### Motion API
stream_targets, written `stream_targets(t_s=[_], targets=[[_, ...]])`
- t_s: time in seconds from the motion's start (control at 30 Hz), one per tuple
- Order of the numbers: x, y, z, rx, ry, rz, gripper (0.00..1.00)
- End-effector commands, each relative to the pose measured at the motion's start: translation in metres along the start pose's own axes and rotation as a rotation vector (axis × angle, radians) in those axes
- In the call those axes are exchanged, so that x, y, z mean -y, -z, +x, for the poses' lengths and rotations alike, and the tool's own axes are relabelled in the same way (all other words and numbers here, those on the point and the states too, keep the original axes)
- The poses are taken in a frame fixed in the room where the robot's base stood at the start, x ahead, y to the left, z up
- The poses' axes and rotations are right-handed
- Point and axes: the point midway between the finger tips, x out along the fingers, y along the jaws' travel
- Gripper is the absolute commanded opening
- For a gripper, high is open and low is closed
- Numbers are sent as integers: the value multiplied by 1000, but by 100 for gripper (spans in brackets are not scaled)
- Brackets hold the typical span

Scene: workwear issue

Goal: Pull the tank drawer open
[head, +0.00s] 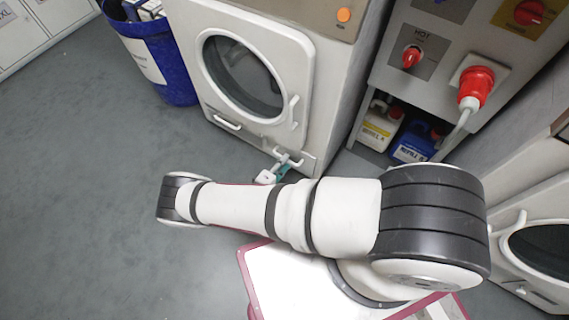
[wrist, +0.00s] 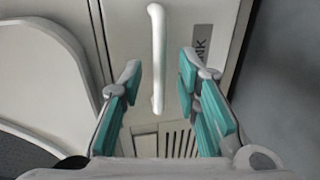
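The tank drawer's white bar handle (wrist: 157,55) runs up the middle of the wrist view, beside a grey label (wrist: 202,45) of which "NK" is legible. The handle also shows in the head view (head: 289,158), low on the right of the dryer front. My gripper (wrist: 160,78) is open, with one teal-padded finger on each side of the handle's line. Gaps show between the handle and both fingers. In the head view my gripper (head: 281,172) is partly hidden behind my arm. The drawer front looks flush with the machine.
The dryer's round door (head: 245,75) is shut, with another handle (head: 227,122) below it. A blue bin (head: 160,60) stands to its left. A cabinet with refill jugs (head: 381,125) and a red plug (head: 474,86) stands right. Grey floor (head: 80,180) is clear at left.

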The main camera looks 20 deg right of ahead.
Motion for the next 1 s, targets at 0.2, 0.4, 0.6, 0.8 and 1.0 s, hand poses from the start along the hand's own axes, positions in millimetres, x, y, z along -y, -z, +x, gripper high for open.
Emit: stream_targets(t_s=[0.2,0.4,0.6,0.8,1.0], targets=[[0,0,11,1,0,-1,30],[0,0,11,1,0,-1,30],[0,0,11,1,0,-1,0],[0,0,10,1,0,-1,0],[2,-8,-4,-1,0,-3,0]])
